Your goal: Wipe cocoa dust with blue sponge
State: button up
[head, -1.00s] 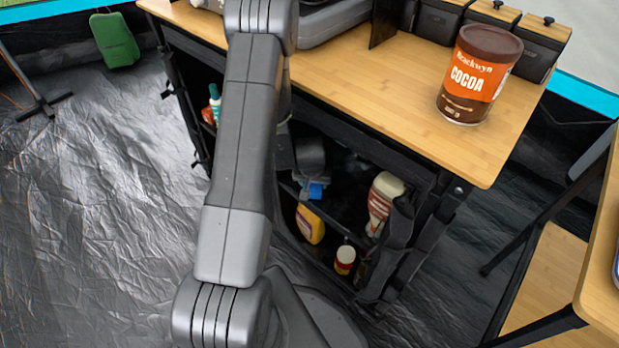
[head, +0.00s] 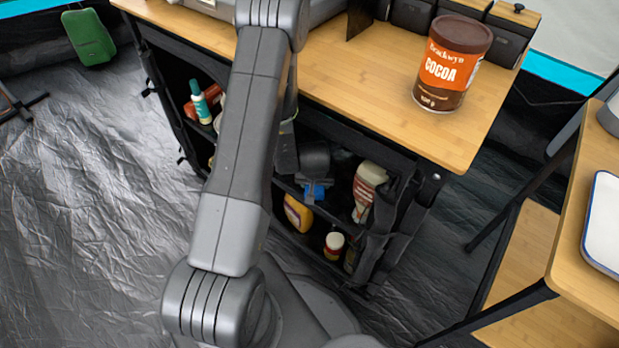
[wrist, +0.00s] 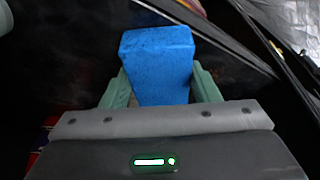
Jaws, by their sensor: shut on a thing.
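My gripper (wrist: 160,88) is shut on the blue sponge (wrist: 158,62), a plain block held between two green fingers in the wrist view. In the head view my gripper (head: 316,188) hangs low in front of the open shelves under the counter, with a small bit of the blue sponge (head: 313,191) showing. A brown and orange cocoa tin (head: 452,65) stands upright on the wooden counter (head: 370,85). I cannot make out cocoa dust on the visible wood.
Bottles and jars stand on the shelves, among them a white bottle (head: 367,190), a yellow bottle (head: 298,213) and a teal-capped bottle (head: 200,102). A second wooden table (head: 570,230) with a white, blue-rimmed tray (head: 604,225) is at right. Dark canisters (head: 412,14) stand behind the tin.

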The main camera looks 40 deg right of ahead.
jog(key=shift+s, duration=0.15)
jog(key=shift+w+a+f+b, duration=0.1)
jog(key=shift+w+a+b, duration=0.15)
jog(key=shift+w, duration=0.5)
jog(key=shift+w+a+f+b, duration=0.15)
jog(key=shift+w+b, duration=0.1)
jog(key=shift+w, duration=0.45)
jog(key=shift+w+a+r+b, duration=0.1)
jog(key=shift+w+a+b, duration=0.15)
jog(key=shift+w, duration=0.4)
jog(key=shift+w+a+r+b, duration=0.15)
jog(key=shift+w+b, duration=0.1)
jog(key=shift+w, duration=0.35)
jog(key=shift+w+a+f+b, duration=0.1)
jog(key=shift+w+a+b, duration=0.15)
jog(key=shift+w, duration=0.4)
jog(key=shift+w+b, duration=0.5)
jog(key=shift+b, duration=0.1)
jog(key=shift+w+a+b, duration=0.2)
jog(key=shift+w+b, duration=0.3)
jog(key=shift+b, duration=0.05)
jog(key=shift+w+a+b, duration=0.15)
jog(key=shift+w+b, duration=0.35)
jog(key=shift+b, duration=0.05)
